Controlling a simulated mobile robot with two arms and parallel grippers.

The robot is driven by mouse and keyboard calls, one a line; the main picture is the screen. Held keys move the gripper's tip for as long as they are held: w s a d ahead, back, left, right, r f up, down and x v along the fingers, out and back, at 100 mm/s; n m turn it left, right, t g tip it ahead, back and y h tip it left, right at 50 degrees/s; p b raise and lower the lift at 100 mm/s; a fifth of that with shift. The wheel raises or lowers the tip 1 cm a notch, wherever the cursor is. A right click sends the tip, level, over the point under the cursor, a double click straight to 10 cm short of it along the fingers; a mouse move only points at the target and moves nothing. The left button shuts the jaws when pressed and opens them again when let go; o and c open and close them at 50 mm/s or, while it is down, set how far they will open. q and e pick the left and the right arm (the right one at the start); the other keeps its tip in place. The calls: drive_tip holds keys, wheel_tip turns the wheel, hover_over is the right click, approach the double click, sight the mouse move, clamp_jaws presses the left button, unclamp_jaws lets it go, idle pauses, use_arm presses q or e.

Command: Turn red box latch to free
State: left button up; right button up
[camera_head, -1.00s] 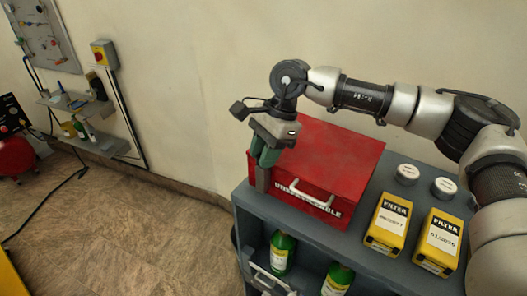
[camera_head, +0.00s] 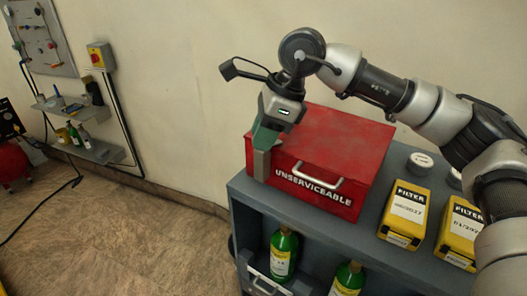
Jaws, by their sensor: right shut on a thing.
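The red box (camera_head: 345,145), lettered "UNSERVICEABLE" with a silver handle (camera_head: 316,177) on its front, sits with its lid down on the grey cart. My right gripper (camera_head: 262,163) points down at the front left corner of the box, its fingers close against that corner. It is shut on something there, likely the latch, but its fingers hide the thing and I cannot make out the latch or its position. My left gripper is not in view.
The grey cart (camera_head: 300,223) carries yellow filter boxes (camera_head: 405,214) and white-lidded containers (camera_head: 420,163) right of the red box. Green bottles (camera_head: 283,254) stand on its lower shelf. A wall shelf (camera_head: 90,145) is at far left.

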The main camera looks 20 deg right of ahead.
drive_tip(key=m+t+b, duration=0.1)
drive_tip(key=m+b, duration=0.2)
drive_tip(key=m+t+h+b, duration=0.1)
drive_tip(key=m+b, duration=0.2)
drive_tip(key=b, duration=0.1)
drive_tip(key=shift+s+a+f+m, duration=0.1)
drive_tip(key=shift+f+m, duration=0.05)
drive_tip(key=shift+m, duration=0.15)
drive_tip(key=m+h+b, duration=0.1)
drive_tip(key=m+b, duration=0.1)
drive_tip(key=m, duration=0.1)
drive_tip(key=shift+t+b, duration=0.3)
drive_tip(key=shift+t, duration=0.1)
drive_tip(key=shift+r+m+h+b, duration=0.3)
drive_tip(key=shift+m+h+b, duration=0.35)
drive_tip(key=shift+m, duration=0.55)
drive_tip(key=o, duration=0.9)
drive_tip(key=b+v, duration=0.1)
drive_tip(key=v, duration=0.9)
drive_tip(key=shift+s+r, duration=0.25)
drive_tip(key=shift+s, duration=0.05)
drive_tip(key=shift+f, duration=0.1)
